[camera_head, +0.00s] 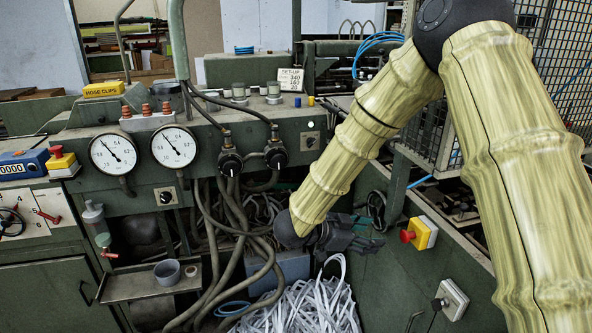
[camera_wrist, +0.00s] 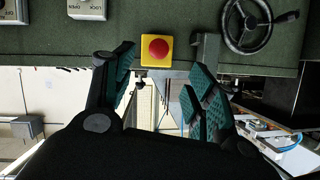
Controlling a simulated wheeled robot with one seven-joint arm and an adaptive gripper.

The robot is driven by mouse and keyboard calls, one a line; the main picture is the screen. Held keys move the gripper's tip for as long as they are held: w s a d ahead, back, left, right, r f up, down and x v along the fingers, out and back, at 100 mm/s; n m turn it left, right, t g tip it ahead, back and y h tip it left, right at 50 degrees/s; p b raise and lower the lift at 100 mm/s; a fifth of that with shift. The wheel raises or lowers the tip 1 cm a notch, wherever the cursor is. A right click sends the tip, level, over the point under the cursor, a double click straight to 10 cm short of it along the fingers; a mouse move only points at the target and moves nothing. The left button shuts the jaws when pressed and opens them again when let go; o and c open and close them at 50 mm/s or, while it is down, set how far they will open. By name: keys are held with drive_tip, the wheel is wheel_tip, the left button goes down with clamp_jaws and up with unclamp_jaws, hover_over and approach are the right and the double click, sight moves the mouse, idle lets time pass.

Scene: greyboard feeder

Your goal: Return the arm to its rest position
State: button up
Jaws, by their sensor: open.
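My arm, in a pale yellow-green ribbed cover, reaches in from the right in the head view and bends down toward the machine's middle. My gripper (camera_head: 365,232) is dark and sits at its lower end, in front of the green machine face, above a heap of white paper strips (camera_head: 305,305). In the wrist view my gripper (camera_wrist: 158,90) shows two dark fingers with green pads, spread wide apart with nothing between them. A red button on a yellow plate (camera_wrist: 156,48) shows beyond the gap between the fingers.
Thick grey hoses (camera_head: 235,240) hang left of my gripper. A red and yellow stop button (camera_head: 418,233) is on the machine face to its right. A wire mesh guard (camera_head: 555,60) stands behind my arm. A small tray (camera_head: 150,285) juts out at lower left. A handwheel (camera_wrist: 247,25) shows in the wrist view.

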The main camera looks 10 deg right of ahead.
drive_tip(key=s+a+f+n+t+y, duration=0.1)
drive_tip(key=s+f+n+y, duration=0.2)
drive_tip(key=f, duration=0.6)
drive_tip(key=s+a+f+n+t+y, duration=0.1)
drive_tip(key=s+f+n+t+y, duration=0.15)
drive_tip(key=f+n, duration=0.45)
drive_tip(key=s+a+f+n+t+y, duration=0.1)
drive_tip(key=s+f+y, duration=0.15)
drive_tip(key=f, duration=0.85)
drive_tip(key=s+a+f+n+g+y, duration=0.1)
drive_tip(key=s+f, duration=0.3)
drive_tip(key=s, duration=0.5)
drive_tip(key=s+a+f+n+g+y, duration=0.2)
drive_tip(key=s+f+n+g, duration=0.1)
drive_tip(key=s, duration=0.7)
drive_tip(key=s+a+f+n+g+y, duration=0.2)
drive_tip(key=s+f, duration=0.3)
drive_tip(key=s, duration=0.5)
drive_tip(key=shift+s+n+g, duration=0.15)
drive_tip(key=shift+n+g, duration=0.3)
drive_tip(key=shift+n, duration=0.25)
